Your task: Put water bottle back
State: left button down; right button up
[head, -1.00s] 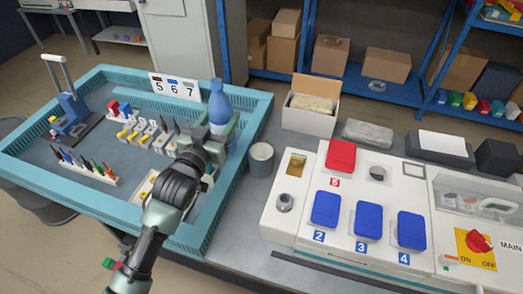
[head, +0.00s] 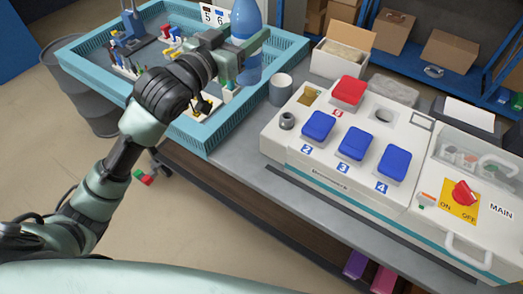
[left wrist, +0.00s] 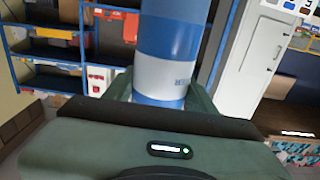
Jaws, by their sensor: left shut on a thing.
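The blue water bottle (head: 247,22) is upright in my left gripper (head: 243,50), above the right part of the teal-rimmed tray (head: 215,128). My left gripper is shut on it. In the left wrist view the bottle (left wrist: 168,40) shows blue with a white band and stands between the fingers. The bottle's top is cut off by the head view's edge. I cannot tell whether its base touches the tray. My right gripper is not in view.
A grey cup (head: 281,90) stands on the table between the tray and the white switch panel (head: 290,152). The panel has blue and red covers. An open cardboard box (head: 340,58) is behind. Tools and small blocks fill the tray's left part.

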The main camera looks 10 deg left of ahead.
pick_arm(q)
jog(key=shift+s+f, duration=0.1)
jog(key=shift+s, duration=0.2)
jog(key=f, duration=0.8)
jog(key=shift+w+a, duration=0.3)
notch_tip(320, 180, down, 12)
jog(key=shift+d+r+b, duration=0.15)
jog(key=shift+b, duration=0.25)
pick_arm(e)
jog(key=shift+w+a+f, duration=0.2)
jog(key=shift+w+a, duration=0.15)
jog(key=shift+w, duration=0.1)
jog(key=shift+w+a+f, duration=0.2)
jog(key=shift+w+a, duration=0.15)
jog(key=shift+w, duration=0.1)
pick_arm(q)
jog(key=shift+s, duration=0.1)
jog(key=c, duration=0.9)
grip_release()
jog(key=shift+f, duration=0.25)
jog(key=o, duration=0.4)
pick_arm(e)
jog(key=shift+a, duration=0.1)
